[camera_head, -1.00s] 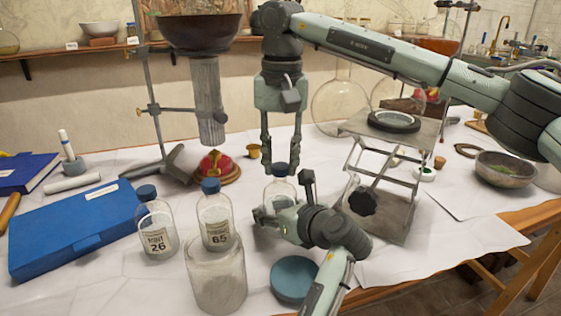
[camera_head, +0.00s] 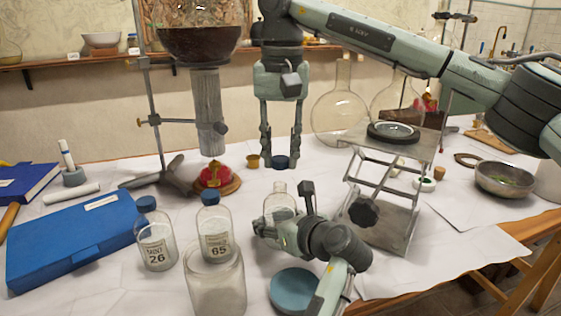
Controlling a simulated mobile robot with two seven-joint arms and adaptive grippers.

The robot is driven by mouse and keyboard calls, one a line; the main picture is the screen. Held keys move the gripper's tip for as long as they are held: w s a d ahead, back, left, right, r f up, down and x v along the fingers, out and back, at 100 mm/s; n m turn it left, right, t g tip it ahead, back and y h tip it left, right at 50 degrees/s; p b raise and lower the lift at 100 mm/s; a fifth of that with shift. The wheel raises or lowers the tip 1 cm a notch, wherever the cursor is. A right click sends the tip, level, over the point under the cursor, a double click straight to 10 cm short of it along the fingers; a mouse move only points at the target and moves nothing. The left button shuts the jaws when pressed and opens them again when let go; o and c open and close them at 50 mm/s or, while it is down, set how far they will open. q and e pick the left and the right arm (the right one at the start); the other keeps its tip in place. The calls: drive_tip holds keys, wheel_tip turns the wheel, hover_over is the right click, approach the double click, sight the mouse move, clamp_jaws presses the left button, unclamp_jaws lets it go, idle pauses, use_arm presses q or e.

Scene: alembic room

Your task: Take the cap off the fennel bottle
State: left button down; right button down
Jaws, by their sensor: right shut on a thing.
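A clear bottle (camera_head: 279,203) stands on the white-covered table with its neck bare; its label is hidden, so I cannot read its name. My left gripper (camera_head: 270,229) is low at the bottle's front, coming in from below. Its fingers are partly hidden, so I cannot tell how firmly they close on the bottle. Two other capped bottles stand left: one marked 26 (camera_head: 156,242) and one marked 65 (camera_head: 215,234).
A glass jar (camera_head: 216,286) and a round blue lid (camera_head: 295,290) are near the front. A lab jack (camera_head: 384,226) stands right of the bottle. A red-topped object (camera_head: 213,175) sits behind, beside a clamp stand (camera_head: 152,100). A blue box (camera_head: 70,243) lies left.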

use_arm(q)
drive_tip(key=shift+c, duration=2.4)
unclamp_jaws()
